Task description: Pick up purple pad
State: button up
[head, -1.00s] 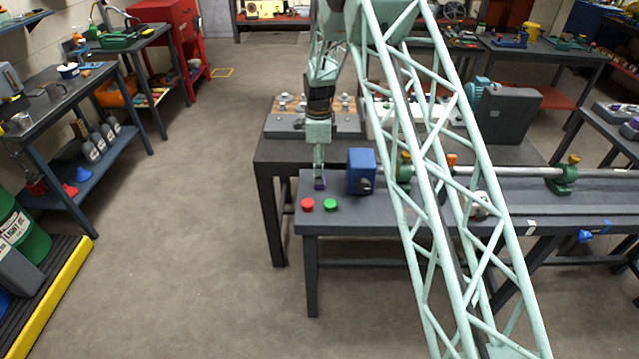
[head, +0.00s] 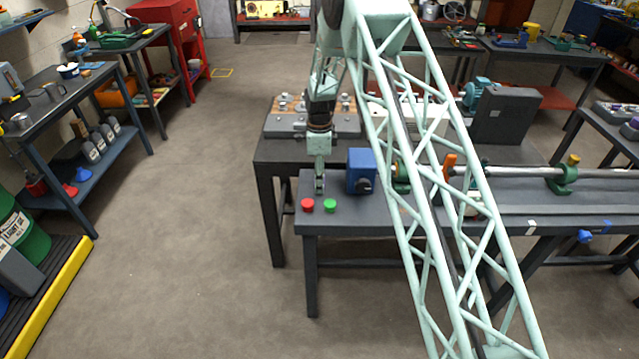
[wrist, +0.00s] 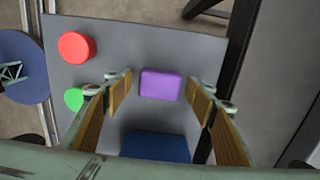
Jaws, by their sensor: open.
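The purple pad (wrist: 161,85) is a small rounded block on the grey bench top (wrist: 150,45). In the wrist view it lies between the two wood-coloured fingers of my gripper (wrist: 162,92), with a gap on each side. My gripper is open and holds nothing. In the head view my gripper (head: 319,189) points down at the left end of the bench, left of a blue block. The pad is not clearly visible there, apparently hidden by the fingers.
A red button (head: 307,204) and a green button (head: 329,205) sit near the bench's front edge. The blue block (head: 361,172) stands close on the right, with a metal rail (head: 520,171) beyond it. A second table with a fixture plate (head: 345,124) is behind.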

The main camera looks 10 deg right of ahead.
jog(key=shift+c, duration=0.6)
jog(key=c, duration=0.8)
jog(key=shift+r, duration=0.15)
jog(key=shift+c, duration=0.2)
jog(key=shift+r, duration=4.85)
jog(key=shift+o, duration=1.4)
jog(key=shift+c, duration=1)
jog(key=shift+s, duration=0.15)
